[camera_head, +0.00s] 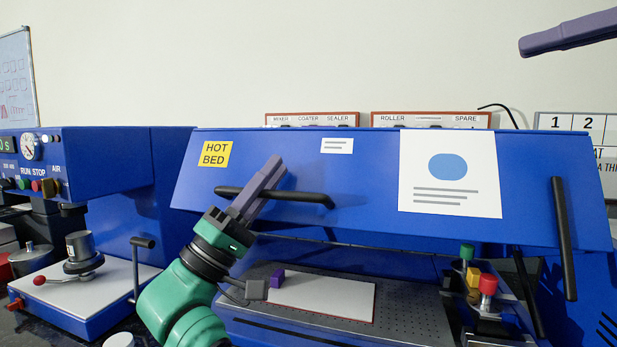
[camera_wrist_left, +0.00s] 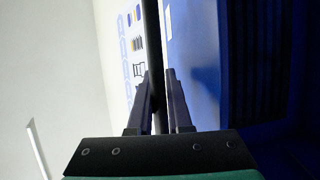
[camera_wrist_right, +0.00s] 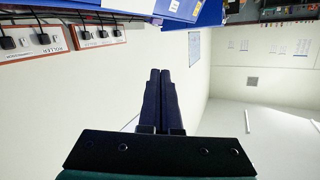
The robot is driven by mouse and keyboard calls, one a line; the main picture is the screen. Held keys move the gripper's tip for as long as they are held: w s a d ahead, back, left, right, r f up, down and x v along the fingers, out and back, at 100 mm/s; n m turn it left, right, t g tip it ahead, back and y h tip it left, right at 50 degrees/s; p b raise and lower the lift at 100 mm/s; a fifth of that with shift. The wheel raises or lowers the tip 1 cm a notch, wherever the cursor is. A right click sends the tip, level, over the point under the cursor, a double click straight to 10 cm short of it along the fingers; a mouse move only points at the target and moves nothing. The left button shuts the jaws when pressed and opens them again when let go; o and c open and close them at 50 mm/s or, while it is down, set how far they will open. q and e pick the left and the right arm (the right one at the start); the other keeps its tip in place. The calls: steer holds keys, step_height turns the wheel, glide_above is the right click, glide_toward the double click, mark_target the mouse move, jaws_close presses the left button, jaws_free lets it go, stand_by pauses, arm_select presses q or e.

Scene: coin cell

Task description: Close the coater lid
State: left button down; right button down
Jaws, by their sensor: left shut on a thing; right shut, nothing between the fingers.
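The coater lid (camera_head: 370,185) is a wide blue panel with a yellow HOT BED label, tilted open above the coater bed (camera_head: 410,318). A black bar handle (camera_head: 305,198) runs across its lower left front. My left gripper (camera_head: 268,172) is shut on this handle; the dark handle (camera_wrist_left: 154,40) also shows between the fingers in the left wrist view. My right gripper (camera_head: 528,46) is raised at the upper right, shut and empty, away from the lid.
A blue machine with a gauge (camera_head: 30,147) stands at the left. Red and yellow knobs (camera_head: 488,284) sit right of the bed. A black upright bar (camera_head: 564,238) is at the lid's right end. Labelled socket strips (camera_head: 432,120) are on the wall behind.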

arm_select(q)
steer(key=shift+w, duration=0.1)
arm_select(e)
steer(key=w+a+f+n+g+y, duration=0.1)
steer(key=a+f+g, duration=0.1)
steer(key=a+f, duration=0.3)
steer(key=w+a+f+n+g, duration=0.2)
steer(key=a+f, duration=0.3)
steer(key=a, duration=0.7)
steer(key=w+a+f+n+g+y, duration=0.1)
steer(key=a+f+g, duration=0.3)
steer(key=a, duration=0.5)
step_height(320, 180, down, 2)
steer(key=shift+w+f+n+y, duration=0.1)
steer(key=shift+w+n+y, duration=0.2)
steer(key=shift+w+n, duration=0.35)
steer(key=shift+w+a, duration=0.1)
